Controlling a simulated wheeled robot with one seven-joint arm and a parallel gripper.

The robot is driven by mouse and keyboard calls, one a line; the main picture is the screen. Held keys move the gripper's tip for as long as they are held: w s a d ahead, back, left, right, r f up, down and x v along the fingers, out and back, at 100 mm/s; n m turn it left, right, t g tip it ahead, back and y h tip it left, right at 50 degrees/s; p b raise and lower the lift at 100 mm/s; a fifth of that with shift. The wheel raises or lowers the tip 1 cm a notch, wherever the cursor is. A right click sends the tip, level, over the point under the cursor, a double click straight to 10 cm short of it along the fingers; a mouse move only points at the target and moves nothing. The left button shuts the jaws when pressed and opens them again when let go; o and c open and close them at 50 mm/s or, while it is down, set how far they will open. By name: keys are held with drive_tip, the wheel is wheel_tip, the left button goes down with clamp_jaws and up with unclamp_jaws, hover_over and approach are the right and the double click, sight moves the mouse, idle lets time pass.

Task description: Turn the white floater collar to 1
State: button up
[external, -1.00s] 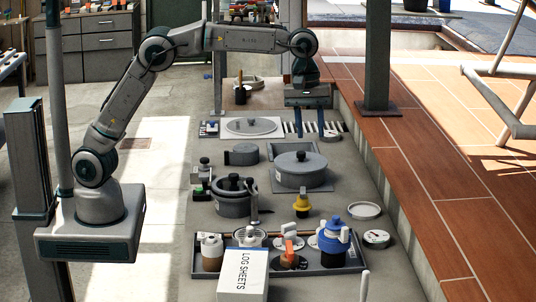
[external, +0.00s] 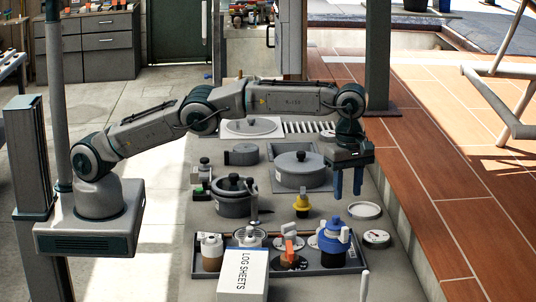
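My gripper (external: 348,188) points down with its two blue fingers apart and nothing between them. It hangs above the right side of the bench, up and slightly right of the blue-topped floater (external: 336,236). This floater stands upright in the dark tray and has a pale part on top. A white ring (external: 364,210) lies flat below and right of my gripper, apart from it. I cannot tell for sure which white part is the floater collar, and its marks are too small to read.
The dark tray (external: 358,262) also holds an orange-handled item (external: 290,246) and a beige jar (external: 211,247). A white log sheets box (external: 243,273) stands in front. A round gauge (external: 376,239) and a yellow-topped item (external: 302,203) are nearby. Grey lidded pots (external: 300,168) stand farther back.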

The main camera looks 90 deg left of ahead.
sight(345, 227)
wheel_tip(345, 227, down, 11)
drive_tip(key=shift+f+p, duration=0.1)
drive_tip(key=shift+p, duration=0.25)
clamp_jaws()
